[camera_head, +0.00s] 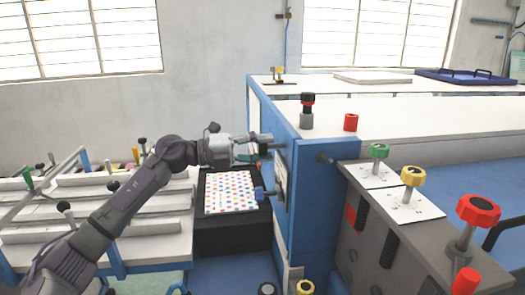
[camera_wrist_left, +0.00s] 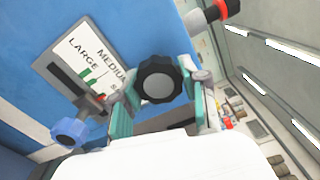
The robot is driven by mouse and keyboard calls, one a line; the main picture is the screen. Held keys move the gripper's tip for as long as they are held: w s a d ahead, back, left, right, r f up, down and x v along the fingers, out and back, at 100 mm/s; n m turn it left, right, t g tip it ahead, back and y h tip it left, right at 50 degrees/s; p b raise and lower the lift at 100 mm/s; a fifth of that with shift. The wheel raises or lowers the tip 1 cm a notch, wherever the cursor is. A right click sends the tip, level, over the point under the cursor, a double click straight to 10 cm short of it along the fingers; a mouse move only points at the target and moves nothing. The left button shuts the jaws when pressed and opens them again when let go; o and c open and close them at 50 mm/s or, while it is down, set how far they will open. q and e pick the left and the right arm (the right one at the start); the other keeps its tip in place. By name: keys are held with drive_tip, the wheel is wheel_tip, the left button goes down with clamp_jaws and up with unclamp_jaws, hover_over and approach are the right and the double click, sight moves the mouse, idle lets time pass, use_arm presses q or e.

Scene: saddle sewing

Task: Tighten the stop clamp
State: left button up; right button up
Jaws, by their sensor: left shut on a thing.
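My left gripper (camera_head: 248,148) reaches in from the left to the side of the blue machine frame (camera_head: 270,115). In the left wrist view its two teal-padded fingers (camera_wrist_left: 157,92) are shut on a black ribbed knob (camera_wrist_left: 158,79), one finger on each side. The knob stands in front of the blue panel. Beside it is a grey size plate (camera_wrist_left: 95,55) marked "MEDIUM" and "LARGE", with a green mark and a dark slot. No right gripper is visible.
A red-and-black knob (camera_wrist_left: 214,12) juts out near the held knob. A dotted sheet (camera_head: 230,192) lies on a black surface below the gripper. Green (camera_head: 379,151), yellow (camera_head: 413,176) and red (camera_head: 477,210) knobs stand on the right. A white table (camera_head: 150,225) with rails is left.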

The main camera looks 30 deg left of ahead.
use_arm(q)
drive_tip(key=shift+f, duration=0.1)
drive_tip(key=o, duration=1.2)
drive_tip(key=shift+c, duration=0.2)
drive_tip(key=v, duration=1.2)
drive_tip(key=shift+s, duration=0.1)
